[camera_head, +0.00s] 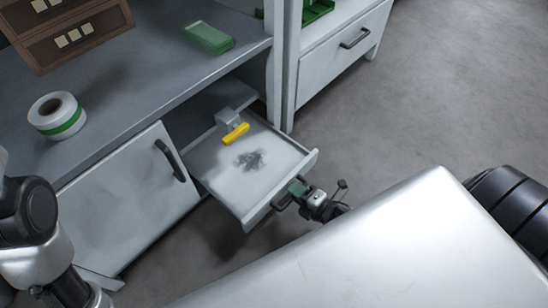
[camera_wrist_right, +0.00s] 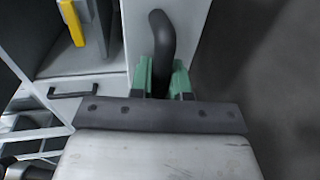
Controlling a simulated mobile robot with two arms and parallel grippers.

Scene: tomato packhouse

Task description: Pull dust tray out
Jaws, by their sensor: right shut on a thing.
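The dust tray (camera_head: 216,166), a pale shallow drawer, stands pulled out of the cabinet below the worktop. A dark patch of dust (camera_head: 250,159) lies on its floor. My right gripper (camera_head: 297,189) is at the tray's front and is shut on its dark handle (camera_head: 281,202). In the right wrist view the green finger pads (camera_wrist_right: 161,78) sit on both sides of the black curved handle (camera_wrist_right: 161,40). My left arm shows at the lower left of the head view; its gripper is out of the picture.
A yellow-handled grey piece (camera_head: 235,133) is at the tray's back. A cabinet door with a dark handle (camera_head: 170,160) is left of the tray. A tape roll (camera_head: 57,116), green pack (camera_head: 208,37) and brown drawers (camera_head: 70,35) stand on the worktop.

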